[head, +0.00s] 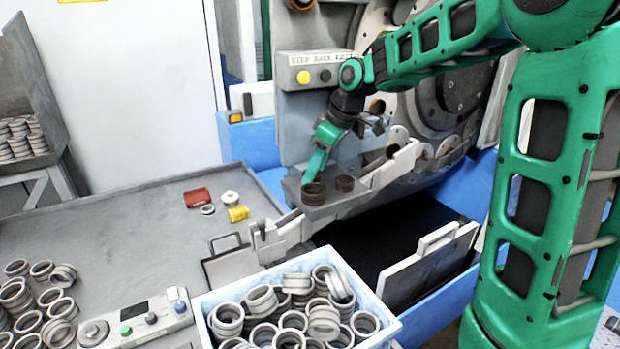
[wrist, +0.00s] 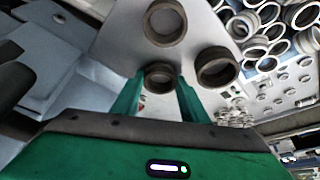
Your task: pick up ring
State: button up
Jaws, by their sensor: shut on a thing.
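My gripper (wrist: 158,82) is shut on a dark metal ring (wrist: 159,70), with one green finger on each side of it in the wrist view. Two other dark rings lie apart from it on the light grey plate (wrist: 115,42): one ring (wrist: 147,22) beyond it and one ring (wrist: 200,68) to its right. In the head view my gripper (head: 316,165) points down at the small grey shelf (head: 325,212) in front of the grinder. Dark rings (head: 313,196) stand on the shelf by the fingertips, and more (head: 345,184) sit to the right. The held ring cannot be told apart there.
A blue-white crate (head: 386,327) full of grey rings stands in front. The grey table (head: 140,225) at left holds loose rings, a control box (head: 140,320), and red and yellow items. The grinder's wheel face (head: 460,90) is close behind my gripper.

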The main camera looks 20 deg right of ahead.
jog(key=shift+r, duration=0.55)
jog(key=r, duration=0.2)
jog(key=a+r, duration=0.1)
jog(key=shift+s+r, duration=0.25)
jog(key=shift+r, duration=0.05)
jog(key=s+a+r, duration=0.6)
jog(key=a, duration=0.3)
jog(key=s+d, duration=0.2)
jog(key=s, duration=1.1)
jog(key=shift+s+d+r, duration=0.15)
jog(key=shift+s+d, duration=0.1)
jog(key=shift+d, duration=0.15)
jog(key=shift+w, duration=0.1)
